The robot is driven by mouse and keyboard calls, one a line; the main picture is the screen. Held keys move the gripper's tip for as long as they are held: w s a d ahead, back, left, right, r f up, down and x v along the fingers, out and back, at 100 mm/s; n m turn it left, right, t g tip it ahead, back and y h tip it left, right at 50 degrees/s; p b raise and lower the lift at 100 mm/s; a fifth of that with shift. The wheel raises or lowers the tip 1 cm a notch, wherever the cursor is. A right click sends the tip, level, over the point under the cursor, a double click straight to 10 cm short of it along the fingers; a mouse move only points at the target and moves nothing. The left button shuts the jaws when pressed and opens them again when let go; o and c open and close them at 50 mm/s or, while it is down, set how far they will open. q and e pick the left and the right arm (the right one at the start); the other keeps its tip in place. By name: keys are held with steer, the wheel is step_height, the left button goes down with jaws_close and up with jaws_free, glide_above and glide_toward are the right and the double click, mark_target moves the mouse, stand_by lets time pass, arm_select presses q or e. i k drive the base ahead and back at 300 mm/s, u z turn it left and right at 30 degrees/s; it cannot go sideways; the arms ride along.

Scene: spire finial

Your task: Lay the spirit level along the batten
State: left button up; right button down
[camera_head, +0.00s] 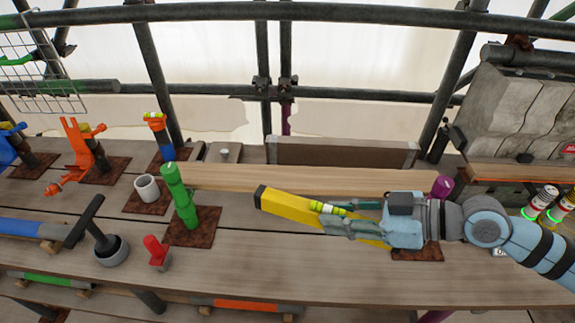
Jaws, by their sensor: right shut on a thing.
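A yellow spirit level (284,207) with a dark end cap is held above the bench, slightly tilted in the picture. My right gripper (326,218) is shut on it near its middle. A light wooden batten (300,179) lies across the bench just behind the level. The level appears in front of the batten and apart from it; its exact height is hard to tell. Part of the level is hidden by the gripper fingers. My left gripper is not in view.
A green post (180,200) stands at the batten's left end and a purple post (441,187) near its right end. A white cup (147,188), a dark pot (111,250) and a red piece (157,252) stand to the left. The front middle bench is clear.

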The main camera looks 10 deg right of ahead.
mark_target(304, 177)
steer(key=u, duration=2.55)
steer(key=k, duration=1.8)
steer(key=z, duration=0.75)
steer(key=i, duration=0.5)
steer(key=u, duration=0.05)
